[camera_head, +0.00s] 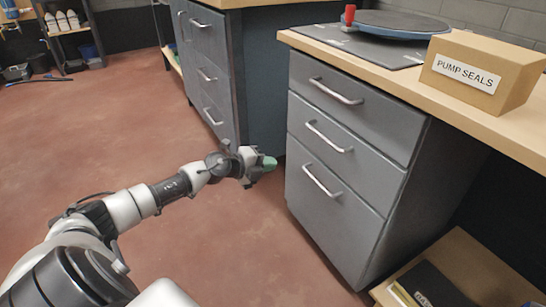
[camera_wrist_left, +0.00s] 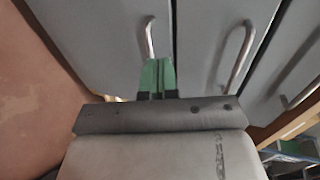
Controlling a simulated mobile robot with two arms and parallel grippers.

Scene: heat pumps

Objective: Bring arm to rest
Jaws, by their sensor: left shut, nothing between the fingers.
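My left arm (camera_head: 130,207) reaches in from the lower left in the head view. Its gripper (camera_head: 268,163) has green fingertips and is held above the red floor, just left of the grey drawer cabinet (camera_head: 335,190). In the left wrist view the gripper (camera_wrist_left: 158,75) shows its two green fingers pressed together, with nothing between them. Behind the fingers are grey drawer fronts with metal handles (camera_wrist_left: 237,50); I cannot tell whether the fingers touch them. My right gripper is not in either view.
A wooden worktop (camera_head: 520,128) carries a cardboard box labelled PUMP SEALS (camera_head: 482,72) and a round blue-rimmed plate (camera_head: 400,24). A second drawer cabinet (camera_head: 205,60) stands behind. The red floor (camera_head: 110,120) at left is clear.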

